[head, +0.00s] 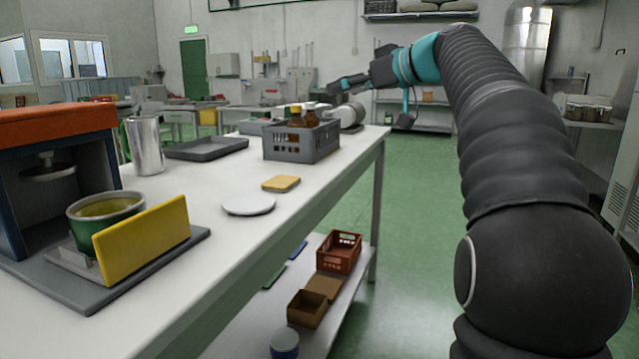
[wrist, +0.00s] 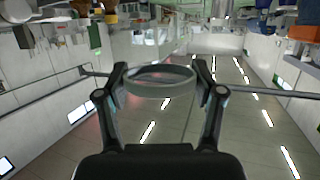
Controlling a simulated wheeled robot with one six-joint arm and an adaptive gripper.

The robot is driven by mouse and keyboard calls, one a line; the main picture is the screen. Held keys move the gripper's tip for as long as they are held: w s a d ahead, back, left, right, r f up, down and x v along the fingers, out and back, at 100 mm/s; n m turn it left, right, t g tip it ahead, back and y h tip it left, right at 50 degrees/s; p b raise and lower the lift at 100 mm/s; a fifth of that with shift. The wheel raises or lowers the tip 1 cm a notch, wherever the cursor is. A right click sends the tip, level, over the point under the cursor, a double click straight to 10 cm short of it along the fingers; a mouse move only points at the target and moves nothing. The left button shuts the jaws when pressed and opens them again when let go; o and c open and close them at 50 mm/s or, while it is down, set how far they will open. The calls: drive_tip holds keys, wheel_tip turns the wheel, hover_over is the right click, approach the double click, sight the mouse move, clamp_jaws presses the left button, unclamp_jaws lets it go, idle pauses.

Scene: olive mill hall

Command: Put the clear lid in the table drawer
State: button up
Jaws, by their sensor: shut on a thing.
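My gripper (wrist: 162,82) is shut on the clear lid (wrist: 160,89), a round see-through disc with a pale rim, held between the two fingertips in the wrist view. In the head view my gripper (head: 336,87) is far off, raised above the far right end of the long white table (head: 225,245), near a grey crate. The lid cannot be made out there. I cannot make out a drawer in either view.
On the table are a grey crate (head: 302,143) with brown bottles, a dark tray (head: 206,148), a metal cylinder (head: 145,146), a white disc (head: 248,204), a yellow block (head: 281,183) and a green tin (head: 106,212). A lower shelf holds boxes. Green floor (head: 420,200) is clear right.

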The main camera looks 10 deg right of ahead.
drive_tip(key=s+a+f+n+g+y+b, duration=0.1)
drive_tip(key=a+f+n+g+y+b, duration=0.2)
drive_tip(key=a, duration=0.5)
drive_tip(key=s+a+f+n+b, duration=0.1)
drive_tip(key=a+f+b, duration=0.25)
drive_tip(key=a, duration=0.45)
drive_tip(key=p, duration=0.1)
hover_over(292, 177)
drive_tip(key=s+d, duration=0.2)
drive_tip(key=d, duration=0.1)
drive_tip(key=f, duration=0.7)
drive_tip(key=shift+a+f, duration=0.25)
drive_tip(key=shift+f, duration=0.15)
drive_tip(key=shift+f+b, duration=0.4)
drive_tip(key=shift+f, duration=1.6)
drive_tip(key=shift+f+b, duration=0.55)
drive_tip(key=shift+b, duration=0.1)
